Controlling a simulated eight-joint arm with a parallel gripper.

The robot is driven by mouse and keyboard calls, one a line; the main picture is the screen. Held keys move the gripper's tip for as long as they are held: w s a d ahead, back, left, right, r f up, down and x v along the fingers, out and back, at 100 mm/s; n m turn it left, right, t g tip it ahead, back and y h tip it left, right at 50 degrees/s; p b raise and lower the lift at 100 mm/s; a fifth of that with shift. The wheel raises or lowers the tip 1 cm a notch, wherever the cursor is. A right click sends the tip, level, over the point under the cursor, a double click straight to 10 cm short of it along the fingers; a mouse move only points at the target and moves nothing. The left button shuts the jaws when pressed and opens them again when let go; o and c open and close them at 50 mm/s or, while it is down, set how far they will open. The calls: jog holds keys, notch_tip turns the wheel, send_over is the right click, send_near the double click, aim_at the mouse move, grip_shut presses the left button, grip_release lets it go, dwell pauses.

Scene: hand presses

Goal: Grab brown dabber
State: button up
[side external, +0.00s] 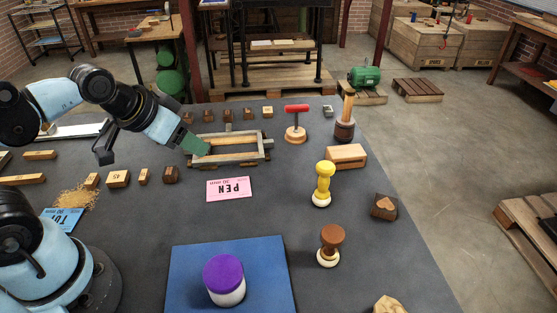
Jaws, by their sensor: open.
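The brown dabber (331,246) stands upright on the dark table right of the blue mat. It has a brown knob on a pale round base. A yellow dabber (323,184) of similar shape stands just behind it. My gripper (203,149) is at the end of my arm at upper left, by the left end of a grey and wooden frame (266,148). It is open and well away from the brown dabber, farther back and to the left. Its fingers are small and hard to make out.
A purple-lidded white jar (224,280) stands on the blue mat (272,262). A pink card (229,188), a red-handled stamp (296,124), a wooden block (346,156) and a heart block (385,207) lie around. The table between the pink card and brown dabber is clear.

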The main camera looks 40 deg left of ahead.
jog(key=shift+o, duration=0.2)
jog(key=o, duration=0.3)
jog(key=shift+o, duration=0.2)
jog(key=n+g+h, duration=1)
jog(key=n+h, duration=0.2)
jog(key=n, duration=0.4)
send_near(340, 245)
jog(key=x, duration=0.7)
jog(key=f+x, duration=0.1)
jog(key=x, duration=0.2)
jog(key=shift+w+a+f, duration=0.1)
jog(key=shift+w, duration=0.15)
